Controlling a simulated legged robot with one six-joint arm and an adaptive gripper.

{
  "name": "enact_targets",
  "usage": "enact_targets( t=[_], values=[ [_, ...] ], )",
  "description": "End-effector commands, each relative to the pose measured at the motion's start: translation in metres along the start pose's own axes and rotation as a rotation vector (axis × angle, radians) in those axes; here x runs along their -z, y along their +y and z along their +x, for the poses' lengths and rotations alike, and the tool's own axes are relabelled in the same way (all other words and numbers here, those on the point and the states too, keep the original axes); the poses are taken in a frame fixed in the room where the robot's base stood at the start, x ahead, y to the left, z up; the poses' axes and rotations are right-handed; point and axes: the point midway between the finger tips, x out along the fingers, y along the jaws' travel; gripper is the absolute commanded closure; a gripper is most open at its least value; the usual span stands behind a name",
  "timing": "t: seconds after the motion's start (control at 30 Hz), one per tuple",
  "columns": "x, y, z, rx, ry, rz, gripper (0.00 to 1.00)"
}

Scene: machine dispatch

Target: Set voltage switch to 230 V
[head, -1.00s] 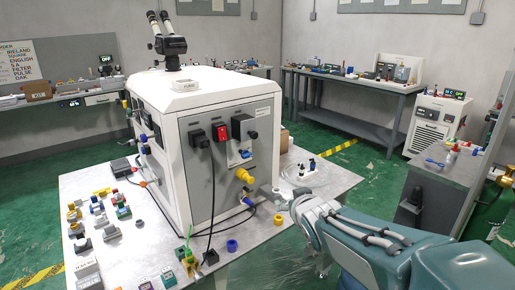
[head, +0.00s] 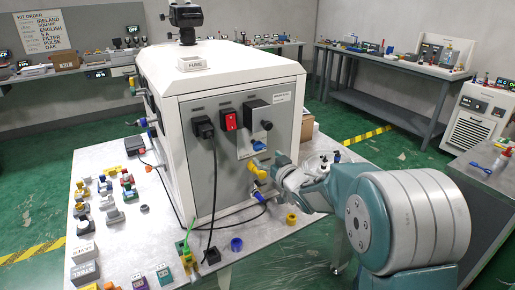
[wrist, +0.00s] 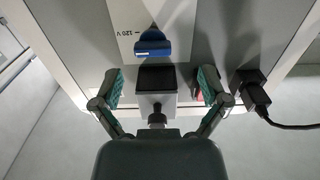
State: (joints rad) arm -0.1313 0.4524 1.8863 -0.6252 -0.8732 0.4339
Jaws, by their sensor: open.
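The voltage switch (wrist: 152,44) is a blue knob on a light plate, with "120 V" printed beside it in the wrist view. No 230 V label is readable. In the head view the voltage switch (head: 258,145) is small, on the white machine's grey panel. My gripper (wrist: 160,86) is open and empty, its two teal-padded fingers spread wide. The blue knob lies beyond the fingertips, near the upper middle of the wrist view. A black box with a knob (wrist: 155,78) shows between the fingers. In the head view my fingers are hard to make out.
A red switch (head: 228,119) and a black plug with cable (head: 203,127) sit left of the black box. A yellow fitting (head: 257,170) sticks out below the voltage switch. Several small parts lie on the table's left, and a blue ring (head: 237,244) is near its front edge.

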Motion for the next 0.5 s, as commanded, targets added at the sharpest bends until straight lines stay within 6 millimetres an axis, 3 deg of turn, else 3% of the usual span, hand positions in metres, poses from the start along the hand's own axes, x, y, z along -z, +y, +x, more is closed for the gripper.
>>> enact_targets(
  t=[0.3,0.5],
  values=[
    [0.0,0.001,0.05,-0.001,0.001,0.001,0.06],
    [0.0,0.0,0.061,-0.002,0.0,0.0,0.06]
  ],
)
